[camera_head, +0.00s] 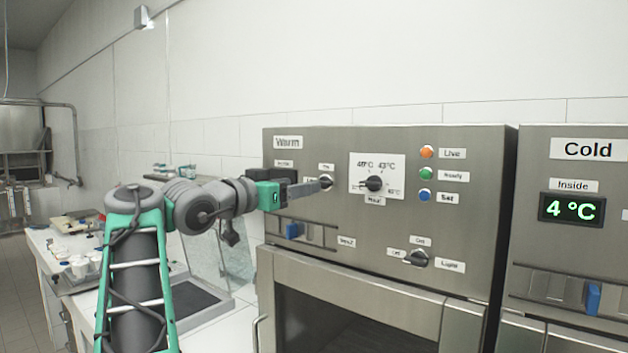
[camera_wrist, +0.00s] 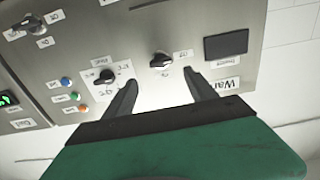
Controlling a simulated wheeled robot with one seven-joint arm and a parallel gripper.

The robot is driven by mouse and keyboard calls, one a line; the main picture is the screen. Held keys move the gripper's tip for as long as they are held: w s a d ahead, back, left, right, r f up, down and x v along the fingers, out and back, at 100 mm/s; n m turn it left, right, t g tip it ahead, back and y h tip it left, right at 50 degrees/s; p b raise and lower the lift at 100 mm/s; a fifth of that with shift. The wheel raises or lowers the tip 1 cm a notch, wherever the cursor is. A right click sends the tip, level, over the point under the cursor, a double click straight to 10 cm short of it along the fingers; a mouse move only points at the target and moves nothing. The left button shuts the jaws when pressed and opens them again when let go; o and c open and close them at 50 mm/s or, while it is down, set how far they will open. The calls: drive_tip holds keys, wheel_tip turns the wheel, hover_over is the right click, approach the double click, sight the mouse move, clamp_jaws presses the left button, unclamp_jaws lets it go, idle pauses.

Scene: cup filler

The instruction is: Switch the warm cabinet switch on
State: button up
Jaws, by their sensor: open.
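The warm cabinet (camera_head: 460,220) is a steel unit labelled "Warm", seen upside down in the wrist view. Its small black rotary switch (camera_wrist: 161,60) sits on the upper panel between a dark display (camera_wrist: 226,44) and the temperature dial (camera_head: 374,183). In the head view the switch (camera_head: 327,181) is partly behind my fingers. My gripper (camera_wrist: 161,77) is open and empty, fingers pointing at the panel. In the wrist view the switch lies just beyond and between the fingertips. Whether they touch it or the panel cannot be told.
Orange, green and blue lamps (camera_head: 426,173) are right of the dial. A light knob (camera_head: 418,257) and a blue slider (camera_head: 293,231) are lower on the panel. The cold cabinet (camera_head: 572,258) stands at right, its display reading 4 °C. A counter with cups (camera_head: 80,267) is at left.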

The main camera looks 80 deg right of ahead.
drive_tip(key=p+x, duration=0.1)
drive_tip(key=x, duration=0.5)
drive_tip(key=shift+d+r+p, duration=0.1)
drive_tip(key=shift+p, duration=0.3)
drive_tip(key=shift+d, duration=0.4)
drive_tip(key=c, duration=1.4)
